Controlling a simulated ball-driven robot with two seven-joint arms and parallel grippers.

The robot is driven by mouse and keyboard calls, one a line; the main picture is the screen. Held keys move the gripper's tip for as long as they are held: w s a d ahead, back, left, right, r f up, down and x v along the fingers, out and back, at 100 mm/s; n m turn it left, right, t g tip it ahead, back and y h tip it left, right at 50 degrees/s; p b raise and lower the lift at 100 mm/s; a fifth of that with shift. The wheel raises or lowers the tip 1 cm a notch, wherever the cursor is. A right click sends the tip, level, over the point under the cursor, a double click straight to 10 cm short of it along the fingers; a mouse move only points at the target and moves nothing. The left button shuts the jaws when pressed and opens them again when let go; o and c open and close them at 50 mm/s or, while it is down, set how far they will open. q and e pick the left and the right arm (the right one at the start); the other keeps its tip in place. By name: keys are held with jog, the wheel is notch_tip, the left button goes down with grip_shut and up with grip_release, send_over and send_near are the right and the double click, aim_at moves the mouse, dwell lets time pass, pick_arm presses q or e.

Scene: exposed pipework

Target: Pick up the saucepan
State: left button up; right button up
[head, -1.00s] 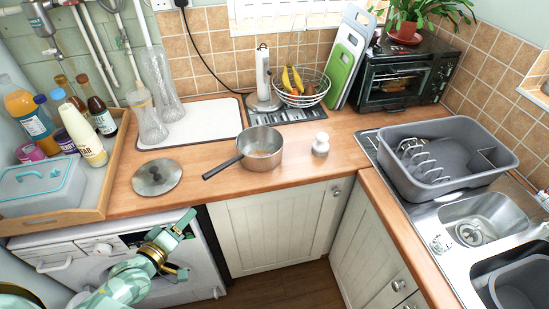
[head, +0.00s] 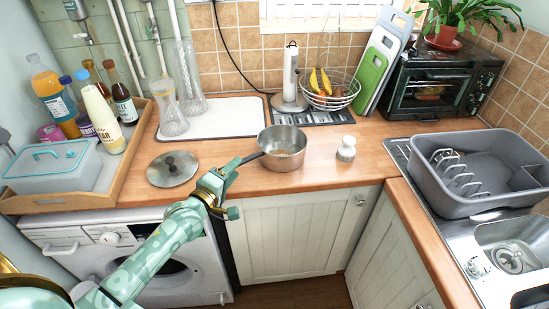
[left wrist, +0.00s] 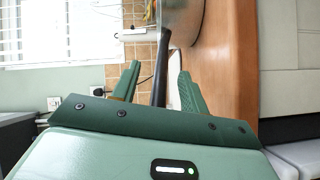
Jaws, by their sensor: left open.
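The metal saucepan (head: 282,148) stands upright on the wooden worktop, its dark handle pointing left and toward me. My left gripper (head: 234,166) is at the front edge of the worktop, at the handle's end. In the left wrist view, the fingers of my left gripper (left wrist: 160,74) are open. The dark handle (left wrist: 160,72) lies between them with a gap on each side, and the pan body (left wrist: 180,20) is beyond. The fingers hide the handle's end in the head view. My right gripper is not in view.
A round lid (head: 172,169) lies left of the pan, near my gripper. A wooden tray (head: 140,135) with bottles is at the left. A grey dish rack (head: 480,170) sits at the right.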

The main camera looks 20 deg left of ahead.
pick_arm(q)
jog(key=w, duration=0.1)
jog(key=w+f+b, duration=0.1)
jog(key=w, duration=0.1)
jog(key=shift+d, duration=0.1)
jog(key=shift+w, duration=0.2)
jog(key=shift+s+r, duration=0.1)
jog(key=shift+r, duration=0.15)
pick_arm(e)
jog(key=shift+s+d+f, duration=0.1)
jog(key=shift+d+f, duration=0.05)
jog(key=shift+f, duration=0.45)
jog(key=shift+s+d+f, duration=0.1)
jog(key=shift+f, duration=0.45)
pick_arm(q)
grip_shut()
jog(key=shift+r, duration=0.2)
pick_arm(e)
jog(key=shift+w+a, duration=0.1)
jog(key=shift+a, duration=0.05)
